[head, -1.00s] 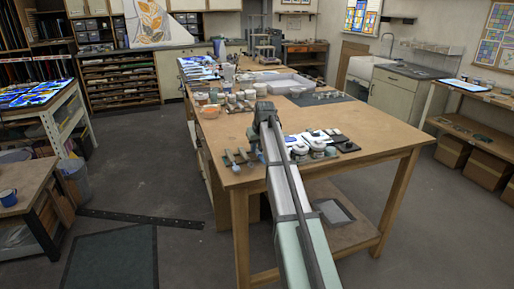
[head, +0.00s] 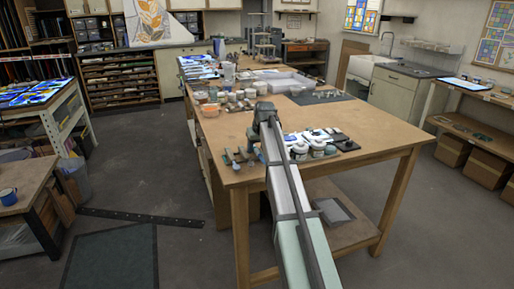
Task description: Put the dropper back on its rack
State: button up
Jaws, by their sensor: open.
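My gripper (head: 252,142) hangs from the end of my arm over the front left part of the long wooden table. It is open. Just left of it and below it in the picture, a small rack-like stand (head: 239,152) with short upright parts is near the table's front left corner. A small bluish, slender item (head: 236,166) shows at the front of this stand and may be the dropper. It is too small to tell whether it lies on the table or rests on the stand. No item is clearly visible between the fingers.
White-lidded jars (head: 318,149) and a dark palette or tray (head: 346,144) are right of my arm. Several jars and pots (head: 232,97) stand farther back on the left. The table's (head: 375,128) right part is bare. Its front left corner is close to the stand.

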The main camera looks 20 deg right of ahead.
jog(key=shift+r, duration=0.1)
jog(key=v, duration=1.4)
jog(key=s+a+f+n+g+h, duration=0.1)
jog(key=s+a+f+n+g, duration=0.15)
jog(key=s+f, duration=1)
jog(key=s+a+f+g, duration=0.1)
jog(key=s+a+f, duration=0.3)
jog(key=f, duration=0.9)
jog(key=s+a+f+g, duration=0.2)
jog(key=s+f, duration=0.5)
jog(key=f, duration=0.5)
jog(key=s+a+f+g, duration=0.1)
jog(key=s+a+f, duration=0.3)
jog(key=f, duration=0.9)
jog(key=s+a+f+g, duration=0.1)
jog(key=s+f, duration=0.5)
jog(key=s, duration=0.4)
jog(key=s+a+f+m+g, duration=0.1)
jog(key=s+f+g, duration=0.1)
jog(key=s+f, duration=0.4)
jog(key=s+a+f+m+g+y, duration=0.1)
jog(key=s+f, duration=0.6)
jog(key=s, duration=0.8)
jog(key=shift+s+a+g, duration=0.35)
jog(key=shift+a+g, duration=0.1)
jog(key=shift+a, duration=0.05)
